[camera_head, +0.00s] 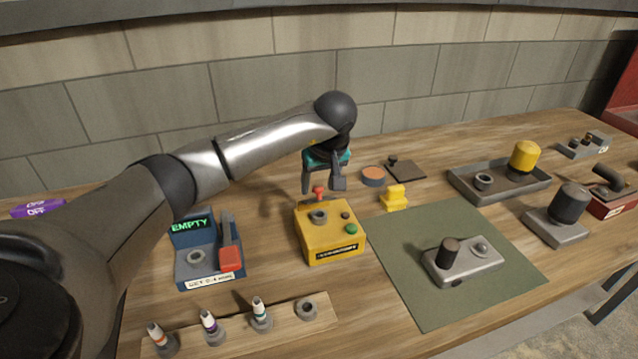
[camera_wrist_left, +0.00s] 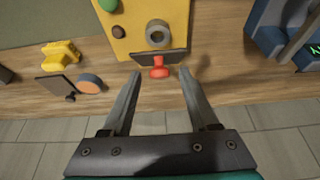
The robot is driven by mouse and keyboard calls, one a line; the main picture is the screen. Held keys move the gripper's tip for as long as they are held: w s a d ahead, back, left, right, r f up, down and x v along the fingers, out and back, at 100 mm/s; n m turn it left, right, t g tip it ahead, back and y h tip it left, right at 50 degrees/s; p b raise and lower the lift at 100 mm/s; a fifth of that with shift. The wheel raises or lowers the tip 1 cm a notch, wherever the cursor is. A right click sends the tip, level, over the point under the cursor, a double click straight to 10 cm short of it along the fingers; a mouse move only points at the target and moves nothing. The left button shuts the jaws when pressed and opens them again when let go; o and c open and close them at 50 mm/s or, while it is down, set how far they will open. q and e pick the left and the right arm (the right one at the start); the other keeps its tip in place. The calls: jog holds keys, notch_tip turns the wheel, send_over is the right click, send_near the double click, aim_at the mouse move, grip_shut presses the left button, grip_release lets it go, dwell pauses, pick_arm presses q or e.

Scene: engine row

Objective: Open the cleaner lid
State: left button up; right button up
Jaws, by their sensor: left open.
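A yellow box (camera_head: 330,234) stands on the bench in the middle of the head view; its front label is too small to read. It has a grey ring (camera_head: 318,217) on top, a green button (camera_head: 351,229) and a red knob (camera_head: 319,192) at its back. In the left wrist view the red knob (camera_wrist_left: 159,72) sits on a dark plate at the yellow box (camera_wrist_left: 135,30). My left gripper (camera_head: 322,187) is open and empty above the box's back edge. In the wrist view its fingertips (camera_wrist_left: 160,74) flank the knob without visible contact. My right gripper is not in view.
A blue unit (camera_head: 208,255) reading EMPTY with a red-ended lever stands left. A wooden strip (camera_head: 285,315) with small bottles lies in front. A yellow block (camera_head: 394,198) and a round orange-topped piece (camera_head: 373,176) are right of the box. A green mat (camera_head: 420,305) bears a metal part.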

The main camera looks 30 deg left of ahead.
pick_arm(q)
jog(key=shift+f, duration=0.1)
jog(key=shift+c, duration=0.2)
grip_shut()
dwell(1.2)
